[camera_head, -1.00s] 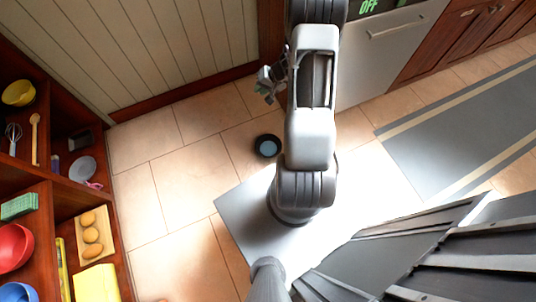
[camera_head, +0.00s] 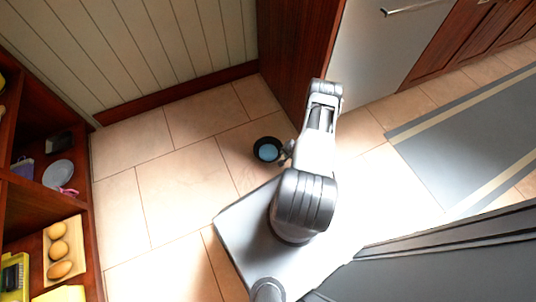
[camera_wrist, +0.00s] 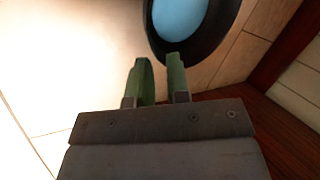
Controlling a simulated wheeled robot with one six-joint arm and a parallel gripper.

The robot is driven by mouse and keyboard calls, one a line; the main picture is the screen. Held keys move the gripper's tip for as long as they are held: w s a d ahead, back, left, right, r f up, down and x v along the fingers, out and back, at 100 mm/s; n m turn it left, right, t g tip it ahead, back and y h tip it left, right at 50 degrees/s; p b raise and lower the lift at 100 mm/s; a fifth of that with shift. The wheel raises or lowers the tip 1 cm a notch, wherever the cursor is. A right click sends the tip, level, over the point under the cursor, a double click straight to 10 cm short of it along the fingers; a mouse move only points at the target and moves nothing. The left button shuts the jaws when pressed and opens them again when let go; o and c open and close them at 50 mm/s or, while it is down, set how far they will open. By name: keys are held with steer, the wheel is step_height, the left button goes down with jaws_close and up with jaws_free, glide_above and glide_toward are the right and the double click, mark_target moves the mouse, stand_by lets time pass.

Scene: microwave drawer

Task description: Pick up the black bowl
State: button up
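The black bowl (camera_head: 267,150) sits upright on the tiled floor, with a light blue inside. It also shows at the top of the wrist view (camera_wrist: 207,42), cut off by the frame edge. My gripper (camera_head: 286,152) is low by the bowl's right side in the head view. In the wrist view my gripper's two green fingers (camera_wrist: 158,60) stand a little apart with nothing seen held between them. The fingertips overlap the bowl's near rim in the wrist view; I cannot tell whether they touch it.
A wooden shelf (camera_head: 25,225) with bread rolls (camera_head: 59,247) and other items stands at the left. A panelled wall (camera_head: 130,50) and a dark wood cabinet side (camera_head: 296,45) are behind the bowl. A grey striped rug (camera_head: 475,140) lies at the right. Floor left of the bowl is clear.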

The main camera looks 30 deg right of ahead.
mark_target(278, 154)
steer(key=b+x, duration=0.1)
steer(key=x, duration=0.2)
steer(key=shift+w, duration=0.1)
steer(key=b+x, duration=0.4)
steer(key=x, duration=0.1)
steer(key=shift+f, duration=0.25)
steer(key=shift+r, duration=0.1)
jaws_close()
